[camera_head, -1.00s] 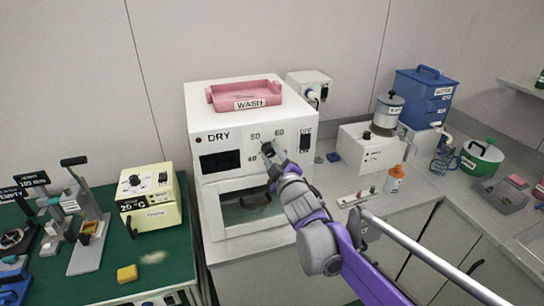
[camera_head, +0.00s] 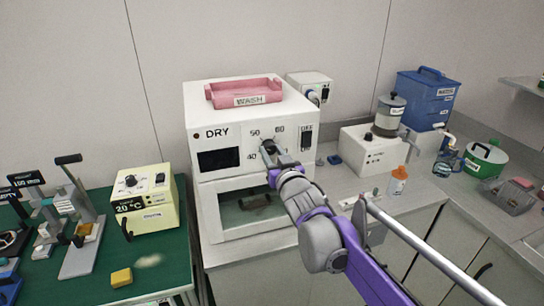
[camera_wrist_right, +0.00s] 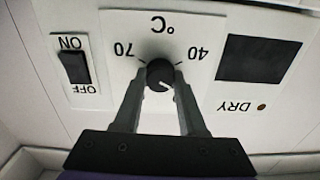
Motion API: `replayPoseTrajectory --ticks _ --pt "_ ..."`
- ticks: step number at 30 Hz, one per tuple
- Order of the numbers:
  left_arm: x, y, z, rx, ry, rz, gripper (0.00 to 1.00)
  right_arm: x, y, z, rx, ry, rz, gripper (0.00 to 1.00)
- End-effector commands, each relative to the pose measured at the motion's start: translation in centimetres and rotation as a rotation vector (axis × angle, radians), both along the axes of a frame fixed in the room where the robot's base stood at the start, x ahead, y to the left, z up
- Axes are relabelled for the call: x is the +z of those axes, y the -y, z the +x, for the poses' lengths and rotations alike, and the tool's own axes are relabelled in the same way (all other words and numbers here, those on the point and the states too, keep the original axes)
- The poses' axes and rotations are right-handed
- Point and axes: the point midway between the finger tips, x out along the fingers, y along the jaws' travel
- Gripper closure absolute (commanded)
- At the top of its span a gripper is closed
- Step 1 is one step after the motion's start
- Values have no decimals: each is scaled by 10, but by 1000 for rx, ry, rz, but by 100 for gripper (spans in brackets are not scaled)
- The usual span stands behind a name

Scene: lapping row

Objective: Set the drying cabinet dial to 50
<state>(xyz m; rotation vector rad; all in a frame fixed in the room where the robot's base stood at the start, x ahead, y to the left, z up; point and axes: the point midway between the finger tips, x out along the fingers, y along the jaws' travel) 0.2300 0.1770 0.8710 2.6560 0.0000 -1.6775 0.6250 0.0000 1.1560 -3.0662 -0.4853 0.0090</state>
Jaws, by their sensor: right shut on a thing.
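The white drying cabinet (camera_head: 206,109), marked DRY, stands on the counter in the head view. In the wrist view, which shows the panel upside down, the black round dial (camera_wrist_right: 158,72) sits between my fingertips. Its white mark points to the lower right, on the 40 side, toward where my finger covers the panel. The 40 and 70 labels show there; 50 and 60 are hidden but show in the head view. My right gripper (camera_wrist_right: 161,84) is shut on the dial; it also shows in the head view (camera_head: 268,147). My left gripper is not in view.
An ON/OFF switch (camera_wrist_right: 74,67) and a dark display (camera_wrist_right: 258,58) flank the dial. A pink WASH tray (camera_head: 246,91) lies on top of the cabinet. A yellow 20 °C box (camera_head: 146,200) stands left; an orange-capped bottle (camera_head: 397,180) stands right.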

Motion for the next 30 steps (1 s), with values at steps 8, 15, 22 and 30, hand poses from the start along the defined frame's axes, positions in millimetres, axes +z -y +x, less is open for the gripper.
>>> replayPoseTrajectory --ticks 8,15,22,30 --pt "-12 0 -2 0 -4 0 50 -2 0 0 0 -65 198 100" --pt "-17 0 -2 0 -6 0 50 -1 0 0 0 -101 307 100" --pt "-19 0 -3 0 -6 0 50 -1 0 0 0 -115 351 100" --pt "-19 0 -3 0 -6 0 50 0 0 0 0 -117 358 100"
